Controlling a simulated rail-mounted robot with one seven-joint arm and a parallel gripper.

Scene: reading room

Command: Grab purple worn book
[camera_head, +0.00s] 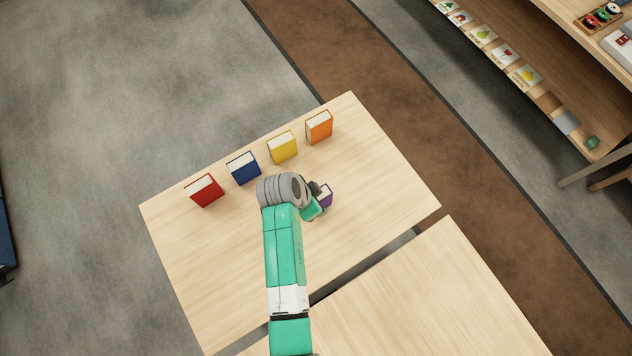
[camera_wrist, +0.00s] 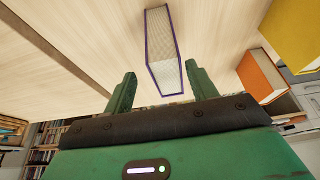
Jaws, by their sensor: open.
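The purple book (camera_head: 326,196) stands on the light wooden table (camera_head: 370,200), mostly hidden behind my gripper (camera_head: 318,196) in the head view. In the wrist view the purple book (camera_wrist: 166,62) shows pale page edges framed by a thin purple cover. My gripper (camera_wrist: 160,92) has its two green fingers apart, one on each side of the book's near end in the picture. Whether the fingers touch the book, I cannot tell. Nothing is held.
Red (camera_head: 204,191), blue (camera_head: 243,168), yellow (camera_head: 282,147) and orange (camera_head: 318,127) books stand in a row along the table's far edge. A second table (camera_head: 430,300) is at the lower right, across a narrow gap. A shelf (camera_head: 560,90) is at the upper right.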

